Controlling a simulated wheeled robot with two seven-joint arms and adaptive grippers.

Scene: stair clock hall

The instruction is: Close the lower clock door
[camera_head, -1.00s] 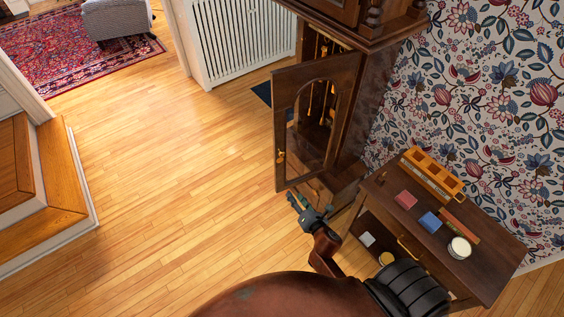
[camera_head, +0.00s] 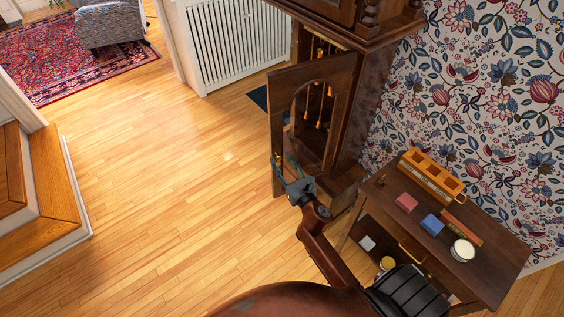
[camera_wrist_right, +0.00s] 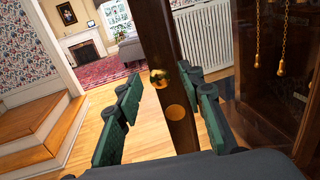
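The lower clock door (camera_head: 340,100) is a dark wooden frame with an arched glass pane. It stands swung open from the tall clock case (camera_head: 378,100), whose inside shows hanging brass weights (camera_wrist_right: 282,50). A round brass knob (camera_wrist_right: 158,78) is on the door's free edge, with a flat brass disc below it. My right gripper (camera_head: 284,168) is at that edge, low on the door. In the wrist view its green-padded fingers (camera_wrist_right: 162,80) are spread on either side of the edge and knob; I cannot tell if they touch. My left gripper is not in view.
A small dark side table (camera_head: 490,260) stands right of the clock, holding an orange divided tray (camera_head: 432,177), red and blue blocks and a white-topped tin. Wooden steps (camera_head: 50,180) are at the left. The floor left of the door is clear.

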